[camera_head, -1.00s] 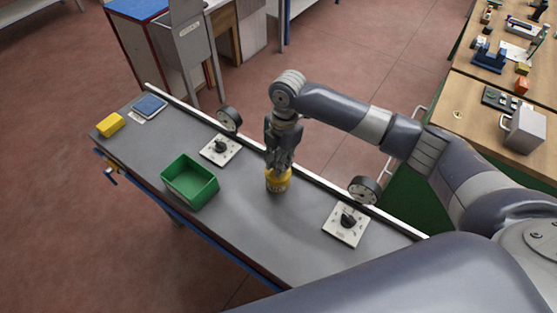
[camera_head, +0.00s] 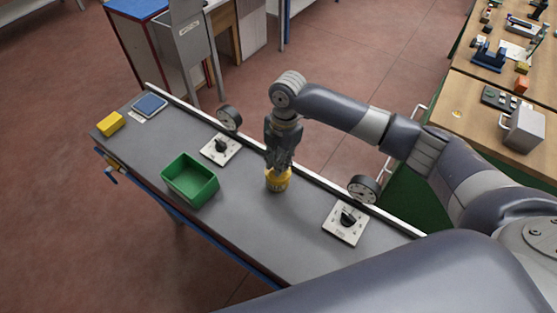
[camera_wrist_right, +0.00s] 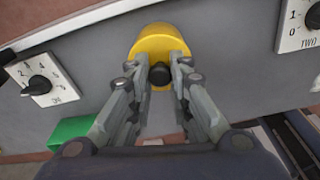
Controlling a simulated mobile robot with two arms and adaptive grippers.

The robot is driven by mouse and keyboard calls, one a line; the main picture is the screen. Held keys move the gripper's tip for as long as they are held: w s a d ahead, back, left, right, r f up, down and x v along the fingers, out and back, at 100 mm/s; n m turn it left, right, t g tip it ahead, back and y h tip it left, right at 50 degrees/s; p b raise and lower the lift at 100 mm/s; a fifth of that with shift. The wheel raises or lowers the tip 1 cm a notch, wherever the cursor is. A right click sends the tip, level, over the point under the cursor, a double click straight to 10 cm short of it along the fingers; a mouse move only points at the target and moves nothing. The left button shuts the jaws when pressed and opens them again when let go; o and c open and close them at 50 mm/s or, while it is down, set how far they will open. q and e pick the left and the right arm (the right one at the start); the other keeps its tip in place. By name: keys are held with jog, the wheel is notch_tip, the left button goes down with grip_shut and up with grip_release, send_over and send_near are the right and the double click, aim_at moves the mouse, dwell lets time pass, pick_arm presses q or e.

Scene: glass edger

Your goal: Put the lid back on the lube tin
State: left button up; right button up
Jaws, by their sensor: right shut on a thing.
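The yellow lube tin (camera_head: 277,182) stands upright on the grey bench top (camera_head: 245,225), between the two dial plates. My right gripper (camera_head: 279,164) points down directly over it. In the right wrist view the gripper (camera_wrist_right: 160,82) is shut on the dark knob of the yellow lid (camera_wrist_right: 158,42). The lid covers the top of the tin from this angle. I cannot tell whether it is fully seated, as the fingers hide part of it. My left gripper is not in view.
A green open bin (camera_head: 190,182) stands left of the tin. Dial plates (camera_head: 220,149) and (camera_head: 346,223) sit on either side, with round gauges (camera_head: 229,118) and (camera_head: 364,189) behind. A yellow block (camera_head: 110,124) and a blue scale-like pad (camera_head: 150,105) lie at the far left end.

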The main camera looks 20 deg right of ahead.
jog(key=shift+p, duration=0.35)
dwell(0.6)
jog(key=o, duration=1)
jog(key=shift+c, duration=0.2)
jog(key=o, duration=0.5)
notch_tip(320, 180, up, 5)
jog(key=p, duration=0.5)
jog(key=shift+r+p, duration=0.6)
jog(key=shift+r, duration=0.4)
